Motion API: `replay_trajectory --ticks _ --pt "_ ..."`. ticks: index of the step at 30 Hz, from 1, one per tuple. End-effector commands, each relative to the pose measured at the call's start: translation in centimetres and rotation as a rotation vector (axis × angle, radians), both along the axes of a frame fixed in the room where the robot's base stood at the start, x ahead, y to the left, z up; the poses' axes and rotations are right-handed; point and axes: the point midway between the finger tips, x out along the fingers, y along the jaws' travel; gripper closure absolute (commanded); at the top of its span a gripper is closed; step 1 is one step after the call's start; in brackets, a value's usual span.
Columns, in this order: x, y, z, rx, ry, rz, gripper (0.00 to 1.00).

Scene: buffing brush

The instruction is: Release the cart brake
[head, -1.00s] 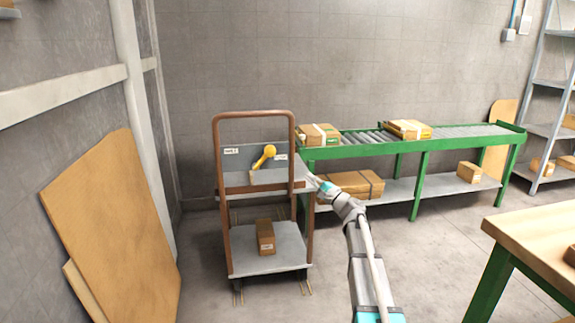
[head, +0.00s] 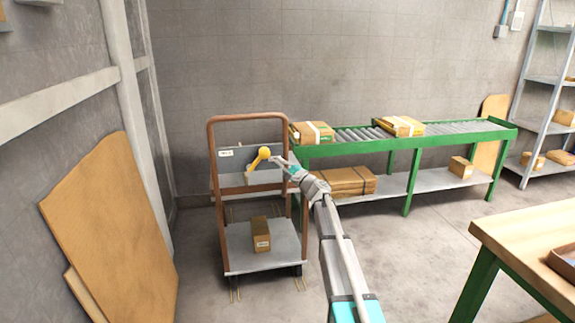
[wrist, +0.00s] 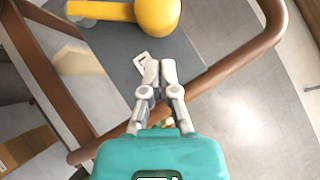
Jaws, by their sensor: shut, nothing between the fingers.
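The cart (head: 212,190) has a brown tubular frame and a grey panel (head: 233,158). A yellow brake lever with a round knob (head: 264,153) is on this panel, tilted with its knob up and to the right. In the wrist view the knob (wrist: 158,16) is at the top, with its yellow arm running left. My gripper (head: 274,159) is just right of the knob in the head view. In the wrist view my gripper (wrist: 160,66) has its fingertips together and empty, a little below the knob, apart from it in the picture.
The cart's brown rail (wrist: 235,65) crosses the wrist view close to my fingers. A cardboard box (head: 261,234) sits on the cart's lower deck. A green roller conveyor (head: 410,150) stands to the right, and a wooden table (head: 530,235) is nearer. Floor between them is clear.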

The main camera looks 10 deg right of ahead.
Motion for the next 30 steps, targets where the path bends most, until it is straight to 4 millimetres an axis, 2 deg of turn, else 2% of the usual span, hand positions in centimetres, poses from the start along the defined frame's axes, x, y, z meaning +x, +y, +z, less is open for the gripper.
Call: replay_trajectory --ticks 1,7,18,19,30 --pt "-0.1 0.5 0.6 0.000 0.000 0.000 1.00" --pt "0.0 1.6 1.1 0.000 0.001 -0.001 1.00" --pt "0.1 1.9 1.1 0.000 0.001 -0.001 1.00" --pt "0.0 3.1 1.1 0.000 0.001 0.003 1.00" --pt "0.1 1.1 1.5 -0.021 0.001 -0.010 1.00"
